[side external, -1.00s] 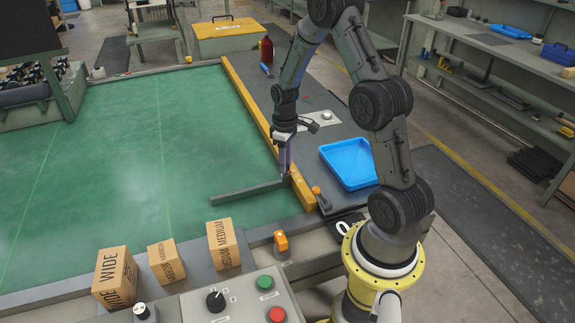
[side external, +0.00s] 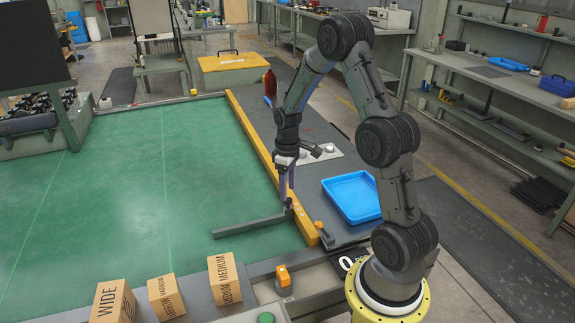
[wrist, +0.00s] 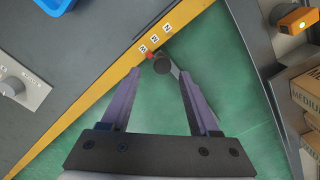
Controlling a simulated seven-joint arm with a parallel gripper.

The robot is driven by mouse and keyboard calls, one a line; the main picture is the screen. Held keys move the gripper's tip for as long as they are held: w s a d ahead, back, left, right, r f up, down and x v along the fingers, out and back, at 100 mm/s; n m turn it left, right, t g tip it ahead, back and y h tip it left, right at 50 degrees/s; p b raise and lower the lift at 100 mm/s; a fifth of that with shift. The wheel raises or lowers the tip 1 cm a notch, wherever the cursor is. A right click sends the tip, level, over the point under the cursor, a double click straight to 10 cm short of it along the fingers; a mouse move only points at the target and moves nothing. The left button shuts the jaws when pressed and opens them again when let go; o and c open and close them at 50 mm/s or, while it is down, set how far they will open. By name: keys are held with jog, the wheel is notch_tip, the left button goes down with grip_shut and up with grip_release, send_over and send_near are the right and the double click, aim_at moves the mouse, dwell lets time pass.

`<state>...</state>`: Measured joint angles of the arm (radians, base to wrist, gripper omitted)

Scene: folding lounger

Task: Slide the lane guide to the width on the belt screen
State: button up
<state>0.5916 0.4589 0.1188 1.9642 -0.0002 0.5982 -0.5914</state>
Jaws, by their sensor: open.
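The lane guide (side external: 248,222) is a grey bar lying across the green belt (side external: 110,180), its right end at the yellow rail (side external: 262,150). My gripper (side external: 288,202) points down over that right end. In the wrist view my gripper (wrist: 162,72) is open, with a dark round knob (wrist: 161,66) between or just beyond its fingertips; contact cannot be told. The yellow rail (wrist: 100,92) carries small white labels (wrist: 155,38) and a red mark beside the knob. A black panel (side external: 35,45), perhaps the belt screen, shows no readable text.
Cardboard boxes (side external: 225,280) marked WIDE, NARROW and MEDIUM stand at the front edge. A blue tray (side external: 352,197) lies right of the rail. An orange-topped device (side external: 283,278) stands near the front. The belt beyond the guide is clear.

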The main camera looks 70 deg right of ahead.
notch_tip(320, 180, up, 11)
dwell(0.3)
jog(key=s+a+r+n+t+h, duration=0.1)
jog(key=s+a+r+n+t, duration=0.15)
jog(key=a+r, duration=1)
jog(key=s+a+f+m+t, duration=0.1)
jog(key=s+a, duration=0.3)
jog(key=s, duration=0.3)
jog(key=s+a+f+m+t+y, duration=0.1)
jog(key=s+a+t, duration=0.1)
jog(key=s+a, duration=0.3)
jog(key=shift+s+a+f, duration=0.2)
jog(key=shift+s+a, duration=0.05)
jog(key=shift+s, duration=0.7)
